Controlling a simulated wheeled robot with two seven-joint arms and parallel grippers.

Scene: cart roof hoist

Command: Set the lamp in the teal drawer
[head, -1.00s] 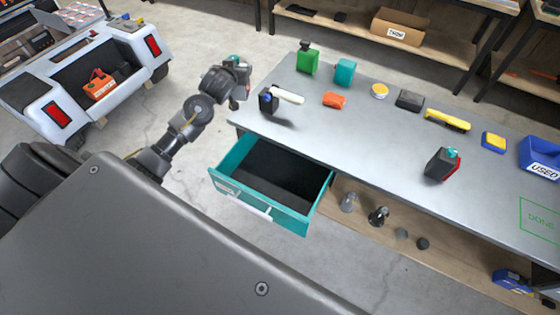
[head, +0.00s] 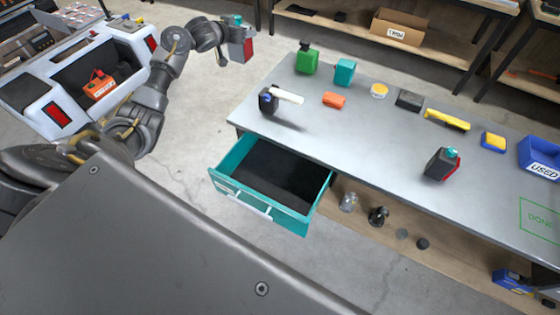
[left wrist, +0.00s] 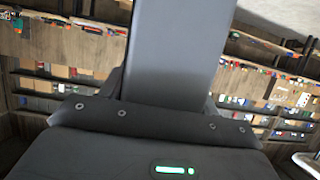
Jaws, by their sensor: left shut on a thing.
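My left gripper (head: 236,27) is raised in the air beyond the far left corner of the workbench. It is shut on a boxy grey thing with a red side and a teal top, which I take as the lamp (head: 248,48). In the left wrist view a broad grey slab, seemingly the held lamp (left wrist: 175,50), stands up from the gripper. The teal drawer (head: 238,194) is pulled open under the bench's left end; its dark floor looks empty. The held thing is well apart from it. My right gripper is out of view.
The workbench (head: 340,138) holds a black device with a white tube (head: 285,97), a green can (head: 307,59), a similar dark-and-red box with a teal top (head: 442,163), and a blue USED bin (head: 543,157). A white cart (head: 28,98) stands at left. Floor between is clear.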

